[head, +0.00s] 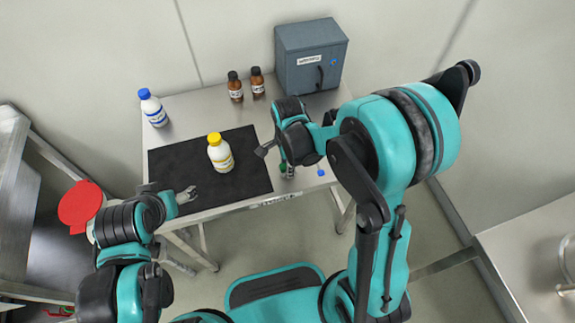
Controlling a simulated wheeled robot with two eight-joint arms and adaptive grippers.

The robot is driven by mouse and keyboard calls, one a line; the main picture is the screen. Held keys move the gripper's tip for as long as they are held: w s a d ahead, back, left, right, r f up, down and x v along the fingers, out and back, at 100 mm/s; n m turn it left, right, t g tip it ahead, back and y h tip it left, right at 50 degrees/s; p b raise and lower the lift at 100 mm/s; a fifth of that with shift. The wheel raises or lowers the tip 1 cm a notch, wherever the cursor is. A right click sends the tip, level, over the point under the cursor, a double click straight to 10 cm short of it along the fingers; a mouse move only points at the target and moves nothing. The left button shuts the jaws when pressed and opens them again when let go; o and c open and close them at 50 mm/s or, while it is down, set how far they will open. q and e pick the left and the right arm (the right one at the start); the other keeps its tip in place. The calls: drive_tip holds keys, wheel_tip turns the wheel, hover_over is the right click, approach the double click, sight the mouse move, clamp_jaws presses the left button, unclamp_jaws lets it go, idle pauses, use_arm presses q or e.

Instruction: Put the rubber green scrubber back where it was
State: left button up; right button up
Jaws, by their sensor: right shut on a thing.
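My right gripper (274,157) is over the right part of the table, at the right end of the black mat. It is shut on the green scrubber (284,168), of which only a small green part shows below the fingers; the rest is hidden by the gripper. I cannot tell whether the scrubber touches the table. My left gripper (193,195) is at the table's front left edge, beside the mat, and looks open and empty.
The black mat (180,170) holds a yellow-capped bottle (220,155). A blue-capped bottle (153,108) stands back left. Two brown bottles (235,88) (257,83) and a grey cabinet (310,58) stand at the back. A small blue item (320,172) is near the front right edge. A red lid (80,205) is left.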

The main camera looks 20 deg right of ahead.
drive_tip(key=shift+f, duration=0.25)
drive_tip(key=o, duration=1.2)
drive_tip(key=shift+r, duration=0.1)
drive_tip(key=shift+r, duration=0.1)
